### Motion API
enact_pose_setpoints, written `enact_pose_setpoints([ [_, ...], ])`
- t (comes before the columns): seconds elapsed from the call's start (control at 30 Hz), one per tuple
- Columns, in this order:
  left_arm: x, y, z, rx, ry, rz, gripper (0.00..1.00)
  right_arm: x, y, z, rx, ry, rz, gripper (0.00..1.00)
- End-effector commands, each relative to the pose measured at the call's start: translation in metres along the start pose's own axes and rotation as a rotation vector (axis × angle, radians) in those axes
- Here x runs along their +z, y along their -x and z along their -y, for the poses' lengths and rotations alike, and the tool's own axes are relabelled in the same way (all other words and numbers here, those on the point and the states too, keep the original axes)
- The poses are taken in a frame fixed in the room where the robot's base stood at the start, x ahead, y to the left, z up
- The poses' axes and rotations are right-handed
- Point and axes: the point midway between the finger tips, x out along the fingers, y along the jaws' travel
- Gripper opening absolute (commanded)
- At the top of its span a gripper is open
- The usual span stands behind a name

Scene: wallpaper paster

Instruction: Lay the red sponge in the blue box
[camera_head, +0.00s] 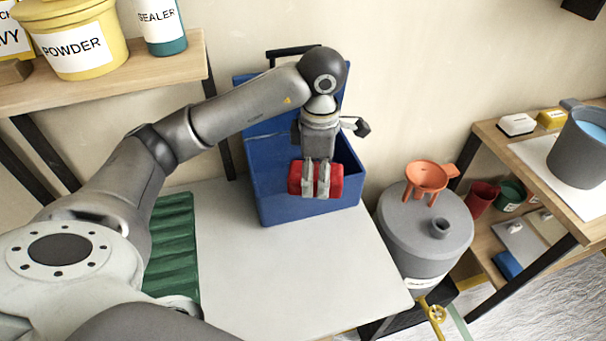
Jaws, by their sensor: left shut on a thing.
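The red sponge (336,183) is held between the fingers of my left gripper (316,190), which is shut on it and points downward. The blue box (275,210) stands open on the pale table, its lid raised against the wall behind. In the picture the sponge overlaps the box's front wall and opening; I cannot tell its exact height above the box. My left arm crosses in front of part of the lid and box, and the box's floor is mostly hidden. My right gripper is not in view.
The pale table (290,270) is clear in front of the box. A green ribbed item (172,245) lies at its left. A grey drum (425,235) with an orange funnel (427,176) stands right of the box. Shelves with a yellow powder bucket (75,45) and a grey bucket (580,150) flank the area.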

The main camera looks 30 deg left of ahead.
Motion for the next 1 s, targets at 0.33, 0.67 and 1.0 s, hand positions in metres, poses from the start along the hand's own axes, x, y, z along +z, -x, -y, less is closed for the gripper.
enact_pose_setpoints([
  [0.33, -0.032, 0.002, -0.077, -0.001, 0.003, 0.001, 0.33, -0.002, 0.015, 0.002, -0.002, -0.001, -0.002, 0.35],
  [0.67, -0.037, -0.055, -0.089, -0.004, -0.003, -0.001, 0.33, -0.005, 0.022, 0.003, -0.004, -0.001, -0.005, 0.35],
  [1.0, -0.037, -0.088, -0.090, -0.001, -0.002, 0.000, 0.33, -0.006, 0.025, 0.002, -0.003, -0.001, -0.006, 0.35],
])
